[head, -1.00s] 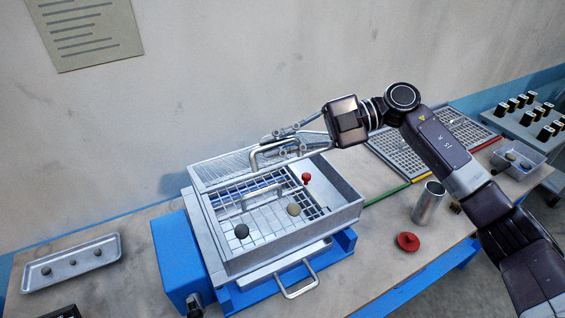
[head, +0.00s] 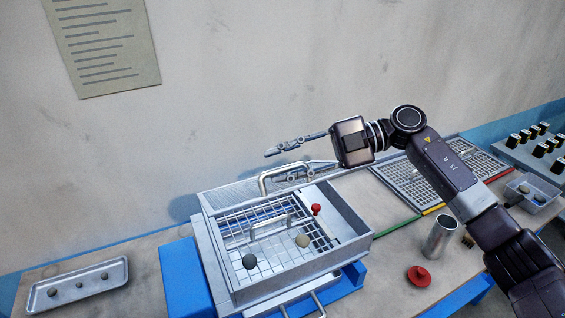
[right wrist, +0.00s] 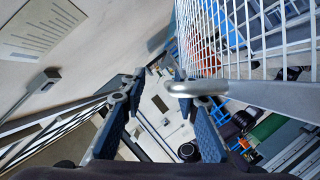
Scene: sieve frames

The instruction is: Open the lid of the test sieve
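The test sieve (head: 290,286) is a grey metal box on a blue base, its inside in view from above. Its mesh lid (head: 226,198) stands tilted back at the rear edge, towards the wall. A bent metal handle (head: 263,181) sticks up from the lid. My right gripper (head: 288,164) is open just above and behind this handle, its fingers spread apart. In the right wrist view, the open blue-padded fingers (right wrist: 160,115) show nothing between them; the handle's end (right wrist: 196,88) is close beside the right finger. My left gripper is not in view.
Inside the sieve are a dark ball (head: 249,261), a tan ball (head: 302,240) and a red knob (head: 316,209). A metal cup (head: 440,236) and a red lid-like piece (head: 419,277) stand to the right. A small tray (head: 60,305) lies at left.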

